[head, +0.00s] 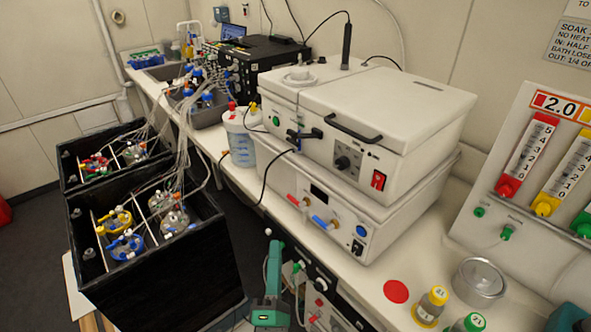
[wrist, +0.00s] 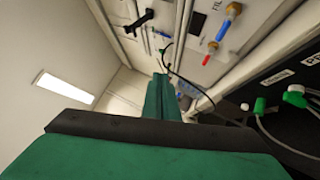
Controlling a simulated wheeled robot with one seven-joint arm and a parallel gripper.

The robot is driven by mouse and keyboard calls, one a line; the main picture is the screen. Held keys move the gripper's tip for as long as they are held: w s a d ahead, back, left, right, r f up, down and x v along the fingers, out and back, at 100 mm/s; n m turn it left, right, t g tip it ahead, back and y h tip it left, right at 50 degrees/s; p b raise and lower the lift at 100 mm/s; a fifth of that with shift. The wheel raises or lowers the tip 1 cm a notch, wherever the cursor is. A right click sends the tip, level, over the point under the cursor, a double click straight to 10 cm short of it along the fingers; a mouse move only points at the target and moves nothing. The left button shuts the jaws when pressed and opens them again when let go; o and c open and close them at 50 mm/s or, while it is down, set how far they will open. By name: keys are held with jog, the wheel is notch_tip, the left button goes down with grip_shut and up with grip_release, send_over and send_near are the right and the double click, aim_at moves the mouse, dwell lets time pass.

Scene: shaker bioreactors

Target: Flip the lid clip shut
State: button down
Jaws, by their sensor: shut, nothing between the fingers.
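A white lidded box unit (head: 400,100) stands on the bench. A small black clip (head: 303,134) sits on its front face near the lid seam, beside a thin blue piece. A black clip-like part (wrist: 138,22) also shows at the top of the wrist view. Whether the clip is open or closed is too small to tell. My gripper (head: 272,262), green, is low in front of the bench, below and apart from the clip. Its green fingers (wrist: 160,98) are together with nothing between them.
A second white unit (head: 345,222) with red and blue knobs supports the box. A long black handle (head: 352,130) juts from the lid front. Bottles (head: 430,306), a metal tin (head: 480,282) and a red disc (head: 396,291) lie right. Black bins (head: 165,290) with tubing stand left.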

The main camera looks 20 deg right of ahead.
aim_at(299, 146)
jog(key=w+d+r+h, duration=0.2)
jog(key=d+r+h, duration=0.1)
jog(key=r, duration=0.5)
jog(key=shift+r+h, duration=0.2)
jog(key=shift+h, duration=0.6)
jog(key=shift+d, duration=0.1)
jog(key=x, duration=1.4)
jog(key=shift+w, duration=0.1)
jog(key=shift+d+r+g, duration=0.1)
jog(key=shift+r+g, duration=0.15)
jog(key=shift+g, duration=0.05)
